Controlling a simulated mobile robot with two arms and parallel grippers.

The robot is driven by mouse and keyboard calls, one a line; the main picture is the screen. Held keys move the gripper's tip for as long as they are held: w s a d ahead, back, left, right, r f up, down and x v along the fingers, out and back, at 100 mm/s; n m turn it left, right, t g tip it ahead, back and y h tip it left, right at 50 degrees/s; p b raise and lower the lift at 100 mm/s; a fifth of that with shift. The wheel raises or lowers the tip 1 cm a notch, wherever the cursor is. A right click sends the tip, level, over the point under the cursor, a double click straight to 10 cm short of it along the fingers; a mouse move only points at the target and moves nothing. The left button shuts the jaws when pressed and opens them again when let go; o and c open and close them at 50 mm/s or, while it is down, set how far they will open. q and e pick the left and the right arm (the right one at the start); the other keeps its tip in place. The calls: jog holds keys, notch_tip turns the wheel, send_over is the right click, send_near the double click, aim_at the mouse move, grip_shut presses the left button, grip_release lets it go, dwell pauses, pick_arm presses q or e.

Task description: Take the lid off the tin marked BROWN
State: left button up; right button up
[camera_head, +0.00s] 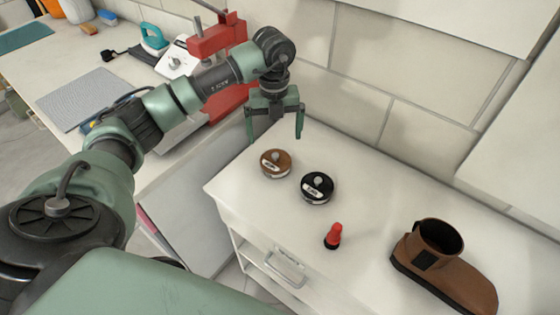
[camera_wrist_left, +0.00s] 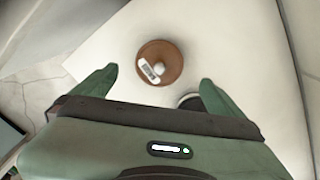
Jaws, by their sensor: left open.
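A round brown tin (camera_head: 276,163) with a knobbed lid and a pale label stands on the white cabinet top. It also shows in the left wrist view (camera_wrist_left: 161,62), seen from above with its lid on. A similar black tin (camera_head: 317,187) stands just to its right; in the left wrist view only its dark edge (camera_wrist_left: 190,101) shows, partly hidden by a finger. My left gripper (camera_head: 275,138) is open and empty, pointing down above and behind the brown tin, apart from it. The label lettering is too small to read. My right gripper is not in view.
A small red-topped bottle (camera_head: 333,236) and a brown boot (camera_head: 441,262) stand on the cabinet top (camera_head: 380,190). A tiled wall rises behind. A red press-like machine (camera_head: 218,38) and a grey mat (camera_head: 83,98) are on the left bench.

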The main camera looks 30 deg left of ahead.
aim_at(275, 154)
pick_arm(q)
jog(key=shift+w+f, duration=0.2)
jog(key=shift+f, duration=0.8)
jog(key=f+p, duration=0.1)
jog(key=f, duration=0.1)
jog(key=s+f+p, duration=0.1)
jog(key=f, duration=0.2)
jog(key=shift+d+f, duration=0.1)
jog(key=shift+d, duration=0.1)
jog(key=shift+f, duration=0.45)
jog(key=c, duration=1.2)
jog(key=shift+r, duration=0.1)
